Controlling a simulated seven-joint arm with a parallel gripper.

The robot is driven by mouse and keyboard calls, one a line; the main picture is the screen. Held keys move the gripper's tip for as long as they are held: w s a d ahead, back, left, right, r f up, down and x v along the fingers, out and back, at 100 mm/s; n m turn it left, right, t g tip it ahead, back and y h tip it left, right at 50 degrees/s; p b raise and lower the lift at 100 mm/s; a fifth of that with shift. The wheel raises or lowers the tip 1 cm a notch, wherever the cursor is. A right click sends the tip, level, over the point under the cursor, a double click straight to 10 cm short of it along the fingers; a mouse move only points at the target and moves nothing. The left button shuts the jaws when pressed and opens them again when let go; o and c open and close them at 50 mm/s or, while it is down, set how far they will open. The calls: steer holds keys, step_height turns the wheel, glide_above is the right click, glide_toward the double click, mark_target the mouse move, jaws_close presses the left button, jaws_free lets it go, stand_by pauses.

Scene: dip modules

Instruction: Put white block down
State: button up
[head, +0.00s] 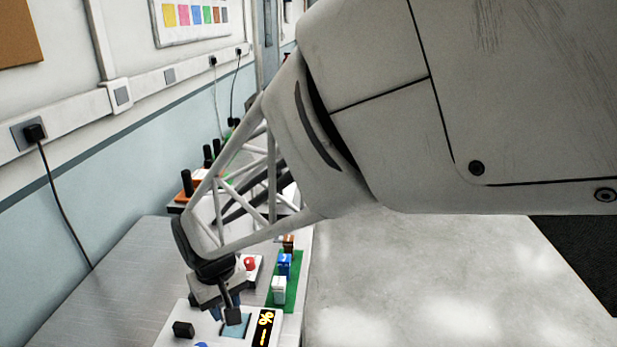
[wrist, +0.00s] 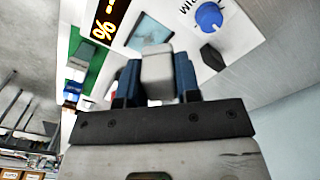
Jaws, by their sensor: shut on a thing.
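My gripper (head: 228,312) is low over the white panel (head: 177,320), close above its teal square pad (head: 237,328). In the wrist view my gripper (wrist: 157,85) is shut on a pale white block (wrist: 157,66), with a blue finger on each side. The grey-teal pad (wrist: 150,32) shows just beyond the block. A gap between the block and the pad cannot be judged. The held block is hidden in the head view. Another white block (head: 279,290) stands on the green board (head: 297,290), near a blue block (head: 284,264) and a brown one (head: 289,244).
The panel has a dark display (head: 264,328) with a yellow percent sign, a black knob (head: 183,329) and a blue dial (wrist: 208,16). A red button (head: 250,264) sits behind. Bare grey table (head: 420,280) lies to the right.

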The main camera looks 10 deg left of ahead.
steer(key=shift+s+d, duration=0.1)
steer(key=s+d+f, duration=0.3)
steer(key=s+d, duration=0.6)
steer(key=s, duration=0.2)
steer(key=s+d+f, duration=0.2)
steer(key=s+d, duration=0.8)
steer(key=s, duration=0.2)
steer(key=shift+f, duration=0.4)
steer(key=shift+a, duration=0.15)
steer(key=shift+w+a+f, duration=0.25)
steer(key=shift+w+a, duration=1.4)
steer(key=shift+a, duration=0.4)
steer(key=shift+w+a+f, duration=0.25)
steer(key=shift+w+a, duration=1.45)
steer(key=shift+a, duration=0.3)
steer(key=shift+w+a+f, duration=0.25)
steer(key=shift+w+a, duration=1.4)
steer(key=shift+a, duration=0.4)
steer(key=shift+f, duration=0.1)
steer(key=shift+f, duration=1.65)
steer(key=shift+f, duration=0.15)
